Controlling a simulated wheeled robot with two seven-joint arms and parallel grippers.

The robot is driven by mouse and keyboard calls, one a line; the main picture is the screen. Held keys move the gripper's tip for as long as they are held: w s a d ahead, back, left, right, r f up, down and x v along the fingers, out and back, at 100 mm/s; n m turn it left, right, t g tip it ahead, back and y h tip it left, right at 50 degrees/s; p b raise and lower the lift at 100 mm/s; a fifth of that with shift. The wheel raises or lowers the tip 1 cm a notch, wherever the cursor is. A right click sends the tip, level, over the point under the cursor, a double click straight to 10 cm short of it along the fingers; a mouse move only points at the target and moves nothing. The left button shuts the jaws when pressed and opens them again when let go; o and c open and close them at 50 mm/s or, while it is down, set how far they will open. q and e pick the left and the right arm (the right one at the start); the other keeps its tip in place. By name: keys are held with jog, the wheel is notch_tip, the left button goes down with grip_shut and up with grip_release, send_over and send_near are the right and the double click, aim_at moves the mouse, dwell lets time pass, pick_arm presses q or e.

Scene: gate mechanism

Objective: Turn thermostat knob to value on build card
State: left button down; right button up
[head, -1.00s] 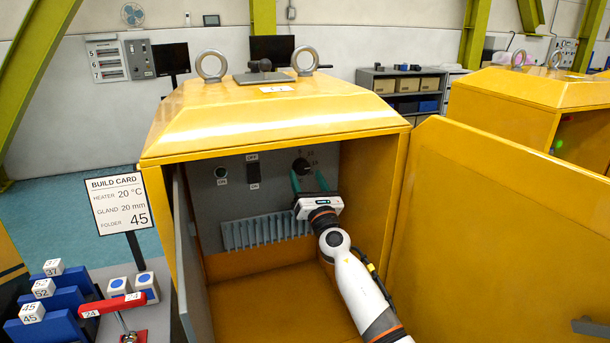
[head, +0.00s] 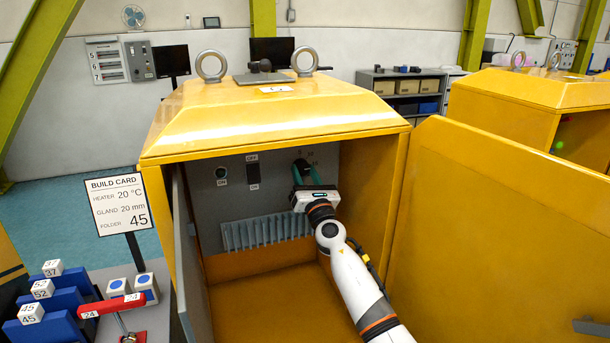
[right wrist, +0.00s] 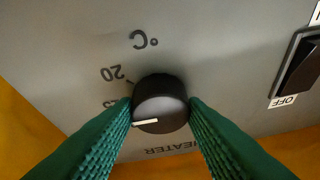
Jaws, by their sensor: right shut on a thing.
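The dark round heater knob (right wrist: 160,103) is on the grey panel inside the yellow cabinet. My right gripper (right wrist: 160,112) is shut on it, with a green ribbed finger on each side. In the right wrist view, the panel lettering is upside down. The knob's white pointer line aims left and slightly down, away from the 20 mark (right wrist: 112,73); another number below that is partly hidden by a finger. In the head view, my right gripper (head: 307,173) covers much of the knob. The build card (head: 118,203) reads heater 20 °C. My left gripper is not in view.
The yellow cabinet (head: 275,120) is open, with its door (head: 500,240) on the right and a grey panel edge on the left. A rocker switch (right wrist: 298,68) sits beside the knob. Below is a ribbed grey heater (head: 265,231). The cabinet floor is clear.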

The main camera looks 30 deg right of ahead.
jog(key=shift+m, duration=0.5)
jog(key=m+h, duration=0.1)
jog(key=m, duration=0.1)
jog(key=m+g+h+p, duration=0.1)
jog(key=m, duration=0.2)
jog(key=shift+a+h, duration=0.2)
jog(key=shift+h, duration=0.2)
jog(key=shift+w+m+g+h+p, duration=0.1)
jog(key=shift+m+g+h+p, duration=0.3)
jog(key=shift+m, duration=1.2)
jog(key=shift+m+g+h+p, duration=0.1)
jog(key=shift+m+g+h, duration=0.55)
jog(key=shift+m, duration=0.95)
jog(key=shift+a+g, duration=0.1)
jog(key=shift+g, duration=0.15)
jog(key=o, duration=1)
jog(key=shift+c, duration=0.2)
jog(key=shift+r, duration=0.1)
jog(key=b+v, duration=0.2)
jog(key=v, duration=1)
jog(key=shift+b, duration=0.35)
